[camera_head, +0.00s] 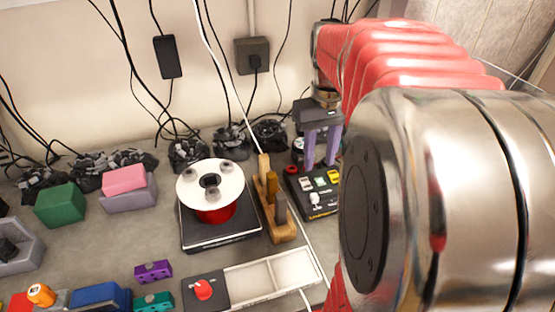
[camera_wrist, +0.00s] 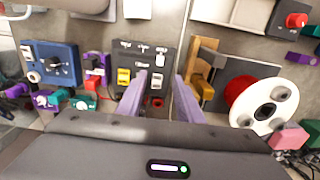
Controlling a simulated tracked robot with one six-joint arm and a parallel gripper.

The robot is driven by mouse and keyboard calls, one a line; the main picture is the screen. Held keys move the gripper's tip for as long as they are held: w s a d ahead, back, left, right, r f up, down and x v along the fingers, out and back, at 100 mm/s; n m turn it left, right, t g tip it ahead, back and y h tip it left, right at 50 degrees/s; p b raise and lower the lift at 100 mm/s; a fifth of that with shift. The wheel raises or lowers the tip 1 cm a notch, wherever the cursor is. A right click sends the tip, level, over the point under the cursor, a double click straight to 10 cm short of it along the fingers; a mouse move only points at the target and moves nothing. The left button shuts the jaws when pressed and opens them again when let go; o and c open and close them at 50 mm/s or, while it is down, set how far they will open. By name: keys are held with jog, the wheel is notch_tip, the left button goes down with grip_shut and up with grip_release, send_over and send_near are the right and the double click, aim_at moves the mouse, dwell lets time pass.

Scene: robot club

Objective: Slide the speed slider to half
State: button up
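A black control panel (camera_head: 318,192) stands right of the wooden rack in the head view. It carries yellow buttons, pale knobs and a red button. The panel (camera_wrist: 146,62) is upper centre in the wrist view, with small pale knobs (camera_wrist: 161,49) near its far edge and yellow switches (camera_wrist: 124,76). I cannot read which control is the speed slider, nor its setting. My gripper (camera_head: 321,164) has two purple fingers held apart above the panel. In the wrist view my gripper (camera_wrist: 160,78) is open, with nothing held between its fingers, which hide part of the panel.
A wooden rack (camera_head: 280,229) with upright handles stands close beside the panel. Left of it, a red spool with a white disc (camera_head: 228,178) sits on a dark platform. A blue box with a dial (camera_wrist: 49,62) stands on the panel's other side. Cables hang behind.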

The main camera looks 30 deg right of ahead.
aim_at(315, 196)
notch_tip(315, 196, down, 12)
jog(key=shift+f, duration=0.1)
dwell(0.5)
jog(key=shift+c, duration=0.5)
grip_shut()
